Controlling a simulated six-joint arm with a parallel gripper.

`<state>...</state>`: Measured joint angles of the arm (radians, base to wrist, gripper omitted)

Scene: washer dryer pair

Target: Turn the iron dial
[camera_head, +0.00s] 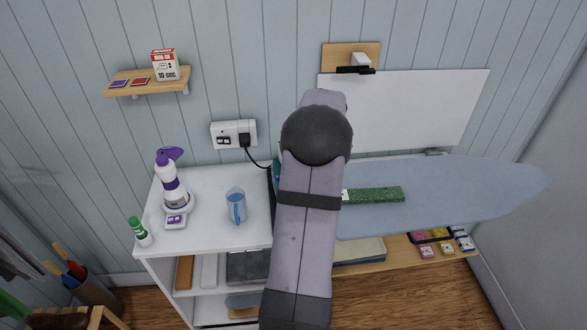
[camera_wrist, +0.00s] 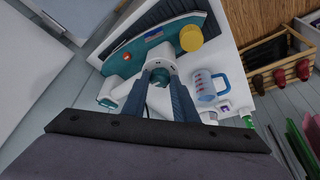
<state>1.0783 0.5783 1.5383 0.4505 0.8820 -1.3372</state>
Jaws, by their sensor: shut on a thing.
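A white and teal iron (camera_wrist: 122,85) shows in the wrist view, partly hidden behind my fingers. My gripper (camera_wrist: 161,80) reaches down to it, with its two ribbed dark fingers on either side of a round white part that looks like the iron dial (camera_wrist: 160,73). The gripper is shut on this part; the exact contact is partly hidden. In the head view my arm covers the gripper and nearly all of the iron.
A blue measuring cup (camera_head: 236,205) and a purple-topped spray bottle (camera_head: 170,180) stand on the white shelf unit (camera_head: 205,240), left of my arm. A yellow round piece (camera_wrist: 191,38) is near the iron. The ironing board (camera_head: 450,190) extends right, with a green strip (camera_head: 375,195) on it.

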